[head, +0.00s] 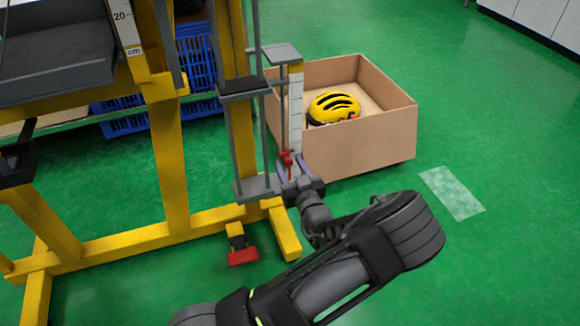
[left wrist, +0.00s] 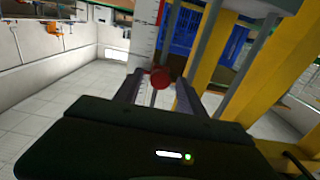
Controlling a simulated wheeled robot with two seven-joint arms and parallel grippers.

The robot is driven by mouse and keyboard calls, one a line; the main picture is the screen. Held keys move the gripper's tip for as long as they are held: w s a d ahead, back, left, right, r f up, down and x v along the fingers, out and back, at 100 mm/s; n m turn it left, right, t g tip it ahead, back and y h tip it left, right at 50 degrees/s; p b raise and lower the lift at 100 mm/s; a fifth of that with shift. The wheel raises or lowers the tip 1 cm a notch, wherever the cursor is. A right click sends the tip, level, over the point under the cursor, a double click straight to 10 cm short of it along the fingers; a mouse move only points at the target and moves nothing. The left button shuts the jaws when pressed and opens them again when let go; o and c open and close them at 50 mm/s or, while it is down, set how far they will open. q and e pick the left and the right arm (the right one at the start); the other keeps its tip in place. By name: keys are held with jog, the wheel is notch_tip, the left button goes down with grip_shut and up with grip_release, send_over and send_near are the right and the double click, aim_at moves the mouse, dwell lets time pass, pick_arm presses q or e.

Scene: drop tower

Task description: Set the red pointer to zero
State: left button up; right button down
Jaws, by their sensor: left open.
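The red pointer (head: 287,158) sits low on a thin vertical rod beside the white scale strip (head: 296,105) on the drop tower. In the left wrist view the pointer (left wrist: 160,77) shows as a round red knob, with the scale (left wrist: 145,38) behind it to the left. My left gripper (head: 291,173) is open at the pointer. In the left wrist view its two fingers (left wrist: 160,88) lie left and right of the knob, apart from each other. Whether a finger touches the knob I cannot tell. The scale's zero mark is too small to read. My right gripper is not in view.
The tower's yellow frame (head: 165,165) and a grey lower bracket (head: 255,187) stand close left of the gripper. A cardboard box (head: 365,140) with a yellow helmet (head: 334,107) is behind it. A red-tipped foot (head: 243,257) is on the floor. Green floor lies free at right.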

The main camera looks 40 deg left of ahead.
pick_arm(q)
jog(key=shift+c, duration=0.4)
grip_shut()
dwell(0.9)
